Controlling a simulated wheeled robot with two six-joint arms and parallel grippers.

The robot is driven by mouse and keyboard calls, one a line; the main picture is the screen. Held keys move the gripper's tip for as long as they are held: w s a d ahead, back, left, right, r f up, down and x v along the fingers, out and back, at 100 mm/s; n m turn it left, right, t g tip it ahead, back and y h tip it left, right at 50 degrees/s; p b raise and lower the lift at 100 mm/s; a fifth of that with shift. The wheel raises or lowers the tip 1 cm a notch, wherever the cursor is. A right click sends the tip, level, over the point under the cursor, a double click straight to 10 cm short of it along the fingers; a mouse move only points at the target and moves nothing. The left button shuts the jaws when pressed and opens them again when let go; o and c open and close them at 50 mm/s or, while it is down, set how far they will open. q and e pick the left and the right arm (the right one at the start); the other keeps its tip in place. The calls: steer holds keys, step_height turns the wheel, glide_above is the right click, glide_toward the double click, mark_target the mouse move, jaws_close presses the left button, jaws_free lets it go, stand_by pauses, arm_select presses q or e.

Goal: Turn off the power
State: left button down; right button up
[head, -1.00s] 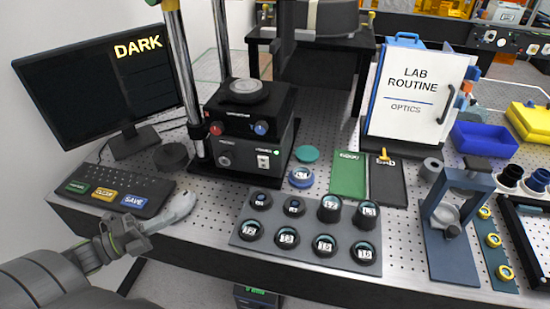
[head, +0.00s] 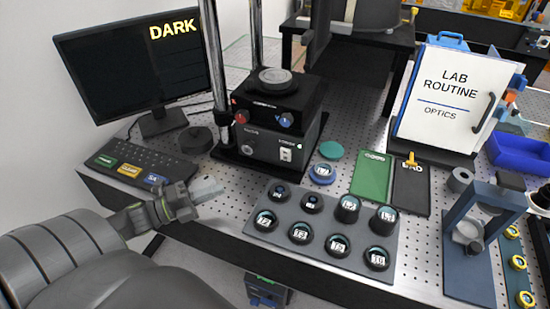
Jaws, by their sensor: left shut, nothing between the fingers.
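The black instrument box (head: 262,144) stands under the chrome posts, with a red and a blue knob on its upper part. The monitor (head: 135,65) reads "DARK". My left gripper (head: 208,188) is shut and empty, in front of the box and to the lower left of the switch, apart from it. It is just right of the keyboard (head: 143,165). My right gripper is not in view.
A grey tray (head: 318,222) with several labelled round optics lies right of my left gripper. A dark puck (head: 195,140) sits left of the box. Green and black mats (head: 371,175), a "LAB ROUTINE" board (head: 447,95) and a blue stand (head: 470,260) are farther right.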

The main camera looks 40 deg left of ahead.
arm_select(q)
steer(key=p, duration=0.5)
glide_toward(288, 153)
steer(key=d, duration=0.2)
steer(key=w+d, duration=0.1)
steer(key=d, duration=0.1)
steer(key=shift+w+d+r, duration=0.15)
steer(key=shift+w+d, duration=0.05)
steer(key=shift+w+a, duration=0.25)
steer(key=shift+w, duration=0.8)
steer(key=shift+w+a+p, duration=0.3)
steer(key=shift+w+p, duration=0.05)
steer(key=shift+w, duration=0.45)
steer(key=shift+w+b, duration=0.25)
steer(key=shift+b, duration=0.05)
steer(key=shift+s, duration=0.1)
